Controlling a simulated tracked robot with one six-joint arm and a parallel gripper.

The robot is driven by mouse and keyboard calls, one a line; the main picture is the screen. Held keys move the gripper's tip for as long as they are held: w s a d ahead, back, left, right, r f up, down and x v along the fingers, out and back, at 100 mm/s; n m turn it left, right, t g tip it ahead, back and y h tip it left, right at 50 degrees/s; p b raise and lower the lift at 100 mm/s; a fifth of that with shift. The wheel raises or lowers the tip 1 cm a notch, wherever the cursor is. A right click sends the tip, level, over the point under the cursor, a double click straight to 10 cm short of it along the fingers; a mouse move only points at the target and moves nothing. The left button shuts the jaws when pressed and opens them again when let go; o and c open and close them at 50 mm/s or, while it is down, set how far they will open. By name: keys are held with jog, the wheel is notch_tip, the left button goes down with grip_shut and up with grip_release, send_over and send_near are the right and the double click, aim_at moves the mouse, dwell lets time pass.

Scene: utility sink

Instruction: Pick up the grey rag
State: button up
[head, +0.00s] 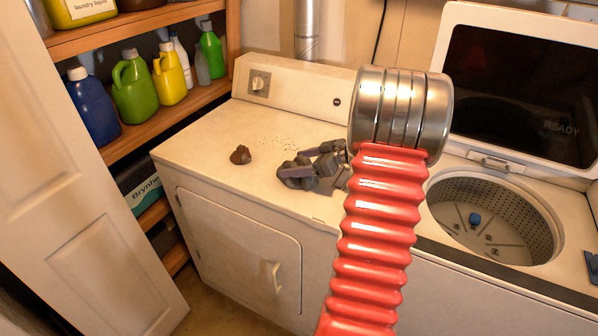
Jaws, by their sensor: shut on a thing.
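The grey rag (297,182) is a small crumpled dark-grey bundle on the white top of the dryer, near its front edge. My gripper (300,167) is at the rag, low over the dryer top, with its dark fingers shut on it. I cannot tell whether the rag is clear of the surface. The gripper's base is partly hidden behind my red ribbed arm and its metal collar.
Shelves (160,130) with several bottles stand left, behind a white door (75,190).

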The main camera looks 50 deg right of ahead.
aim_at(298, 165)
notch_tip(298, 165, up, 10)
dwell(0.7)
dwell(0.4)
